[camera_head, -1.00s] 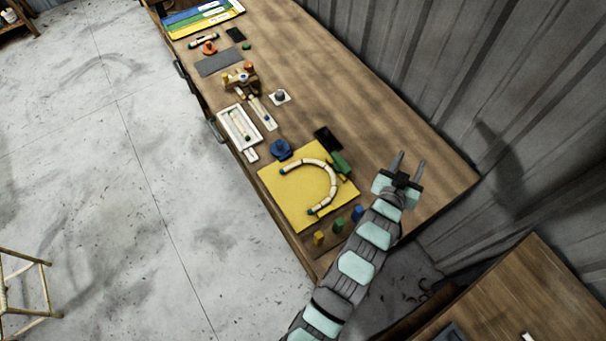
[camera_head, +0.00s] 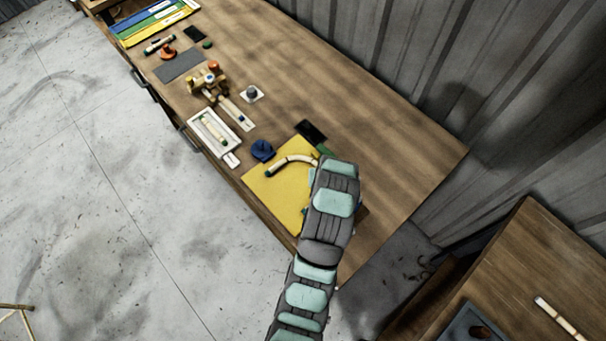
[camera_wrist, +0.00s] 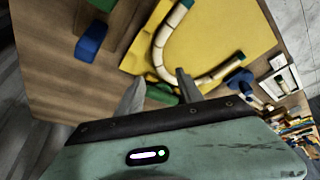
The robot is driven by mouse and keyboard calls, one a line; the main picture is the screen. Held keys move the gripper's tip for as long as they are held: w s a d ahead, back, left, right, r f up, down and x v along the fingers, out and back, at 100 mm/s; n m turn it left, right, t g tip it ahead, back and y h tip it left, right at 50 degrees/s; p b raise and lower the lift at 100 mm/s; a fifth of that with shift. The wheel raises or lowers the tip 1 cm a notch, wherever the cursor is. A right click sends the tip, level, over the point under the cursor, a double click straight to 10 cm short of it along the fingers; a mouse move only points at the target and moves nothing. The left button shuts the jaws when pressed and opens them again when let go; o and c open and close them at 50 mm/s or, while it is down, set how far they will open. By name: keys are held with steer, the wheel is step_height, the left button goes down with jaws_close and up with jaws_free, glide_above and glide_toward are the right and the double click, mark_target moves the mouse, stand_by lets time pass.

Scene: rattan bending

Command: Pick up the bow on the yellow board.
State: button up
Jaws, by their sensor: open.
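The bow, a curved pale rattan piece with dark green ends (camera_head: 292,160), lies on the yellow board (camera_head: 272,190). My arm hides much of the bow and the board's right part in the head view. In the wrist view the bow (camera_wrist: 160,45) shows as a U-shaped curve on the yellow board (camera_wrist: 215,35). My gripper (camera_wrist: 160,90) is open and empty. Its two fingers point toward the outer side of the bow's curve, near the board's edge. I cannot tell its exact height above the bow.
A blue block (camera_wrist: 91,42) stands beside the board. A green piece (camera_wrist: 160,92) lies near my fingertips. A dark blue object (camera_head: 262,150) and a black flat item (camera_head: 311,132) lie by the board. A white tray (camera_head: 192,121) stands farther left.

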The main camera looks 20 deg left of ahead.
steer(key=shift+w+p+x, duration=0.15)
steer(key=shift+p+x, duration=0.35)
steer(key=shift+x, duration=1.7)
steer(key=shift+w+p+x, duration=0.1)
steer(key=shift+p+x, duration=0.4)
steer(key=shift+x, duration=1.65)
jaws_close()
